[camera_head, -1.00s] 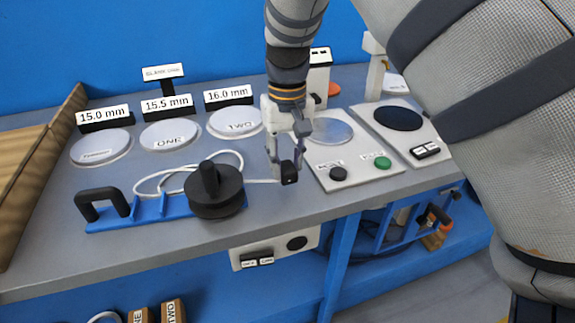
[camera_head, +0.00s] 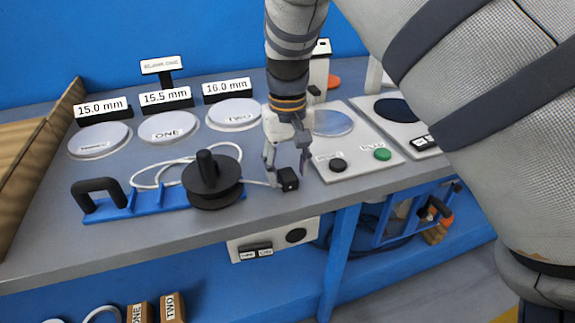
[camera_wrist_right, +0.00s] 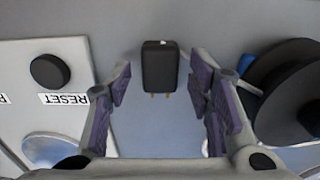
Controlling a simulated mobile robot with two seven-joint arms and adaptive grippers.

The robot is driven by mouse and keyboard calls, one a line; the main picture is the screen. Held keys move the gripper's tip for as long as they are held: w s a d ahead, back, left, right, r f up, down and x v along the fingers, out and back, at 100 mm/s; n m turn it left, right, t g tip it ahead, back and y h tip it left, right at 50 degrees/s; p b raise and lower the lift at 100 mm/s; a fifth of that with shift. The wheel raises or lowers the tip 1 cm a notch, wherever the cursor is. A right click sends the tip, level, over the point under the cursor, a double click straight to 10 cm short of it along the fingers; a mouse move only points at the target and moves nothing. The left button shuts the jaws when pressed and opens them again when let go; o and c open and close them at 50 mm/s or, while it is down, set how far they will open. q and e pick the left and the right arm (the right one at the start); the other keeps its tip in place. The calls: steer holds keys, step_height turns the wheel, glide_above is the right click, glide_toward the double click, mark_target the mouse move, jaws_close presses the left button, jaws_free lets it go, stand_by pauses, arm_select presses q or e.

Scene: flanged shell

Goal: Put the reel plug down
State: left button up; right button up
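The reel plug (camera_head: 288,179) is a small black block on the grey bench, just right of the cable reel. In the right wrist view the plug (camera_wrist_right: 160,67) shows two brass prongs. My right gripper (camera_head: 287,166) is above it with its fingers spread. In the right wrist view the gripper (camera_wrist_right: 165,95) has a clear gap on each side of the plug, so it is not gripping it. The black reel (camera_head: 212,182) sits on a blue base with a black handle, and a white cable (camera_head: 150,180) loops behind it. My left gripper is not in view.
A panel with a black RESET button (camera_head: 338,165) and a green button (camera_head: 382,154) is close to the right of the gripper. Round labelled plates (camera_head: 233,113) lie behind the reel. The bench's front edge is just below the plug.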

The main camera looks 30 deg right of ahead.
mark_target(287, 175)
step_height(287, 175, up, 13)
stand_by(0.5)
